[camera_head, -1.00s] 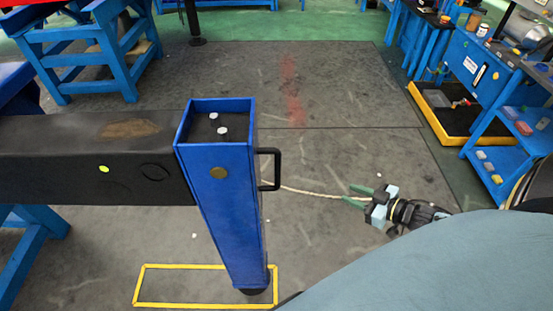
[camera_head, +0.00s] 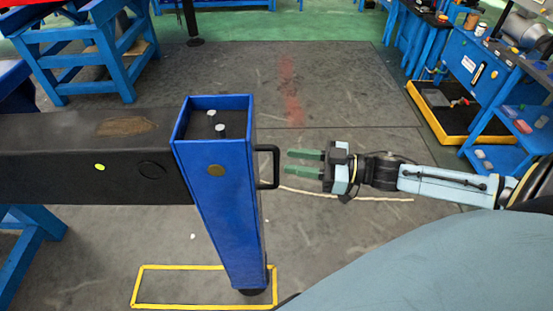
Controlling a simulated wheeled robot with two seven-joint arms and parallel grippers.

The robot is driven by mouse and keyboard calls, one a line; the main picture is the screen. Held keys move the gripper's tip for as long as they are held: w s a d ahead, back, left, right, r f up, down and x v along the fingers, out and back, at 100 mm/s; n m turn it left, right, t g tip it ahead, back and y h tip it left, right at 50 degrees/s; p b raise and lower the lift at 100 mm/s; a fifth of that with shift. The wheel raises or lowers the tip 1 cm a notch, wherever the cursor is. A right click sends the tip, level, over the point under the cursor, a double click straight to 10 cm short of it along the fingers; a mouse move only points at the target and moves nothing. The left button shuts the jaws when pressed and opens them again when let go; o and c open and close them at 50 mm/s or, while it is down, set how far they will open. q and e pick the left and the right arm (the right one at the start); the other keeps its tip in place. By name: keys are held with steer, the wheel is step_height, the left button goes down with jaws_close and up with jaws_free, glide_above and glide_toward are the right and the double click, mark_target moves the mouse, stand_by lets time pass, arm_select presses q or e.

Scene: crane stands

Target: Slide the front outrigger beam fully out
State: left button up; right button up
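The front outrigger beam is a dark beam (camera_head: 80,185) that comes in from the left and ends at a blue upright leg (camera_head: 222,210). A black handle (camera_head: 268,167) sticks out from the right side of the leg. My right gripper (camera_head: 304,163) is to the right of the handle, with its green fingers pointing left at it. The fingers are apart with a gap between them, and nothing is held. A short space shows between the fingertips and the handle. My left gripper is not in view.
A yellow rectangle (camera_head: 160,266) is marked on the floor around the leg's foot. A pale rope (camera_head: 370,198) lies on the floor below my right gripper. Blue shelves (camera_head: 505,140) and a yellow-edged tray (camera_head: 440,125) stand at the right. The floor behind the leg is clear.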

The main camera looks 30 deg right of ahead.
mark_target(276, 183)
steer(key=shift+x, duration=2.55)
jaws_close()
